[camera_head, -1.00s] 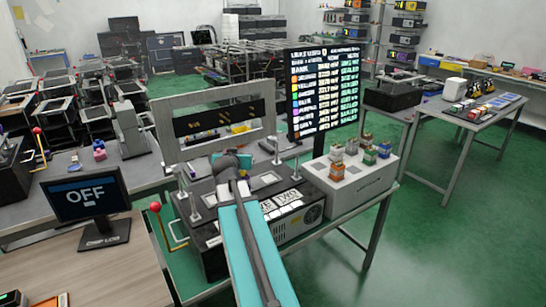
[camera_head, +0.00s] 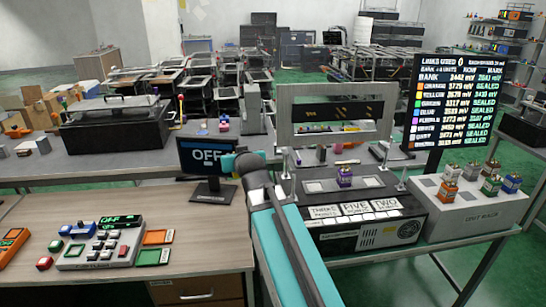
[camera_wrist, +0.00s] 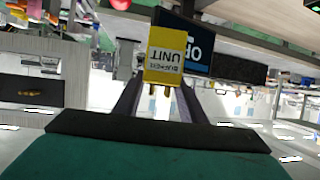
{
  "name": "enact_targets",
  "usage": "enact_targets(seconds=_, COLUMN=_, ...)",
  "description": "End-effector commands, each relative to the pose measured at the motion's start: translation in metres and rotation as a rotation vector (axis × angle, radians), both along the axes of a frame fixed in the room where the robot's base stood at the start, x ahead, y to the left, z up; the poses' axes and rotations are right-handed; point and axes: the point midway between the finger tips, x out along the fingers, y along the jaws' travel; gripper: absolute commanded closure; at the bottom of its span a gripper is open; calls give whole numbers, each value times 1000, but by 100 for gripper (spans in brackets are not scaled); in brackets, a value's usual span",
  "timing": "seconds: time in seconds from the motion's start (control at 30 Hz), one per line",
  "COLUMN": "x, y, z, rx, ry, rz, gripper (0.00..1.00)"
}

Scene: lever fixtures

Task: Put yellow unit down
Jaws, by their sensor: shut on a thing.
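The yellow unit (camera_wrist: 165,55) is a yellow block lettered "BUFFER UNIT", upside down in the wrist view. My gripper (camera_wrist: 160,92) is shut on it, its dark fingers on either side, and holds it up with its lower end between the fingers. In the head view my own arm hides the gripper and the yellow unit. The unit rack (camera_head: 468,215) is a white box at the right with several coloured units on top. A purple unit (camera_head: 345,176) stands on the test bench machine (camera_head: 375,230).
A wooden desk (camera_head: 120,205) at left holds a keypad device (camera_head: 98,246) and coloured trays. A readings board (camera_head: 455,100) stands behind the rack.

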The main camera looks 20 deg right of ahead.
Motion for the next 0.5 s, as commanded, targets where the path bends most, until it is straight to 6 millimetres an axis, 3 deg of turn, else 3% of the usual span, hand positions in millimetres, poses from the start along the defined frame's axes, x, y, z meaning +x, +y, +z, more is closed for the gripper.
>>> enact_targets(seconds=0.03, x=0, y=18, z=2, rx=0, ry=-2, rz=31, gripper=89)
enact_targets(seconds=0.1, x=0, y=36, z=4, rx=1, ry=-2, rz=62, gripper=89)
enact_targets(seconds=0.2, x=-1, y=52, z=6, rx=0, ry=-1, rz=92, gripper=89)
enact_targets(seconds=0.5, x=-1, y=60, z=7, rx=0, ry=0, rz=107, gripper=89)
